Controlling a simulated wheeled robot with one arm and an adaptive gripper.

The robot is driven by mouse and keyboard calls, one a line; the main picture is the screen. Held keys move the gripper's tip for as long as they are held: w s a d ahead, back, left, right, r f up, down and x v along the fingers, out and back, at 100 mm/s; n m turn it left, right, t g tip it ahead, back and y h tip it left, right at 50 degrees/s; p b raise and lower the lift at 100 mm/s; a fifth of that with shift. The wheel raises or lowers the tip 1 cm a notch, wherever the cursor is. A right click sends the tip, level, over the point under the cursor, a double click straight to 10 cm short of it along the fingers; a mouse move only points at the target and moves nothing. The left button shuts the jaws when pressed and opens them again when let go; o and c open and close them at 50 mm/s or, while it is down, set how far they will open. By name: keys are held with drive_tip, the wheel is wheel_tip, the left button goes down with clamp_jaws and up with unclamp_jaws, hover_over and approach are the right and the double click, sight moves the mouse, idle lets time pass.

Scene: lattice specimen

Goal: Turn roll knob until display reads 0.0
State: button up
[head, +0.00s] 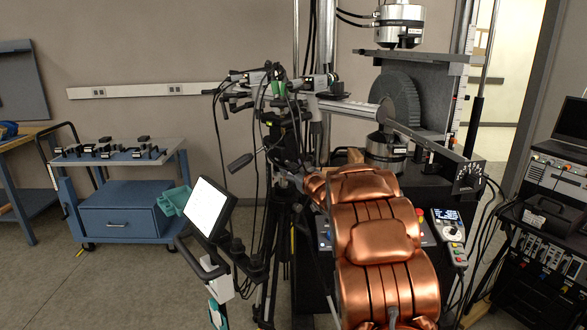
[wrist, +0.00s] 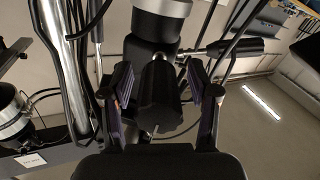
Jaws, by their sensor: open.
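A dark ribbed knob (wrist: 160,98) hangs below a black and silver cylindrical body (wrist: 158,30) in the wrist view. My gripper (wrist: 160,80) is open, with one finger on each side of the knob. Whether either finger touches the knob I cannot tell. In the head view my copper arm reaches toward the camera rig on a tripod (head: 275,120), and it hides the gripper and the knob. A tilted tablet display (head: 207,208) shows a white screen left of the tripod. Its reading is too small to make out.
A testing machine with a grey toothed disc (head: 399,97) stands behind my arm. A handheld controller (head: 449,226) is on its right. A black handle (wrist: 236,46) sticks out near the knob. Cables hang around the tripod.

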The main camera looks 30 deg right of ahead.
clamp_jaws()
idle(0.5)
drive_tip(key=shift+r+m+p, duration=0.2)
drive_tip(key=shift+m+p, duration=0.1)
drive_tip(key=shift+p, duration=0.3)
drive_tip(key=shift+r+m+p, duration=0.15)
drive_tip(key=shift+m+p, duration=0.35)
drive_tip(key=shift+p, duration=0.4)
drive_tip(key=shift+r+m+p, duration=0.1)
drive_tip(key=shift+m+p, duration=0.6)
drive_tip(key=shift+p, duration=0.35)
drive_tip(key=m+p, duration=0.3)
drive_tip(key=shift+y, duration=0.3)
drive_tip(key=shift+d+f+m+p, duration=0.1)
drive_tip(key=shift+f+m+p, duration=0.15)
drive_tip(key=shift+m+p, duration=0.8)
drive_tip(key=shift+m, duration=0.25)
